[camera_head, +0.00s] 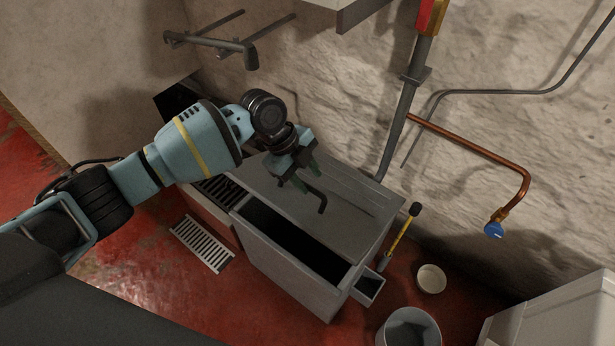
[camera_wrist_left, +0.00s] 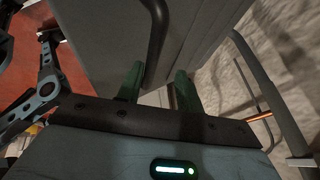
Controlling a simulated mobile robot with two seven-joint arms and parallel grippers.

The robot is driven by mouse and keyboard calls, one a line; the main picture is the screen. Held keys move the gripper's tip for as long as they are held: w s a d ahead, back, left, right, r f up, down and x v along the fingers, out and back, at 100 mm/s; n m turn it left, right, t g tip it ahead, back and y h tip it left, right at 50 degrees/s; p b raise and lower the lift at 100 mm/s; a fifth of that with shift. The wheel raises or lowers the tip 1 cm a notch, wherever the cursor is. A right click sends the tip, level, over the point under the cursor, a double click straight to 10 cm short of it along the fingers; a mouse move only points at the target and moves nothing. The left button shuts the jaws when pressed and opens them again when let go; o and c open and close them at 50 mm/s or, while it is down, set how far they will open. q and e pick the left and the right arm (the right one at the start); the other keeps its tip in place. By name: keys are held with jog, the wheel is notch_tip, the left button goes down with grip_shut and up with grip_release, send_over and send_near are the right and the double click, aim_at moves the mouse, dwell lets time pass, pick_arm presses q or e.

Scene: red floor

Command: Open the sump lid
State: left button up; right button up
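The grey sump lid (camera_head: 345,215) covers the back part of the grey sump box (camera_head: 283,273). A wide dark gap shows between the lid's front edge and the box's front wall, so it stands partly open. A dark bent handle (camera_head: 321,204) sits on the lid and also shows in the left wrist view (camera_wrist_left: 156,32). My left gripper (camera_head: 306,177) is at the handle's far end. Its green fingers (camera_wrist_left: 159,88) are apart, with the handle's end close to or between them; I cannot tell if they touch it. My right gripper does not show.
A floor grate (camera_head: 202,244) lies left of the box. A small grey tray (camera_head: 369,286), a yellow-handled tool (camera_head: 400,238), a white bowl (camera_head: 431,279) and a bucket (camera_head: 409,328) stand at right. A pipe (camera_head: 398,120) and copper pipe (camera_head: 470,148) run along the wall.

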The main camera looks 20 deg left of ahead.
pick_arm(q)
jog(key=shift+w+r, duration=0.1)
jog(key=shift+r, duration=0.05)
jog(key=w+a+r+p, duration=0.2)
jog(key=w+r, duration=0.1)
jog(key=r, duration=0.4)
jog(key=shift+a+r+p, duration=0.25)
jog(key=shift+r+p, duration=0.1)
dwell(0.8)
dwell(0.4)
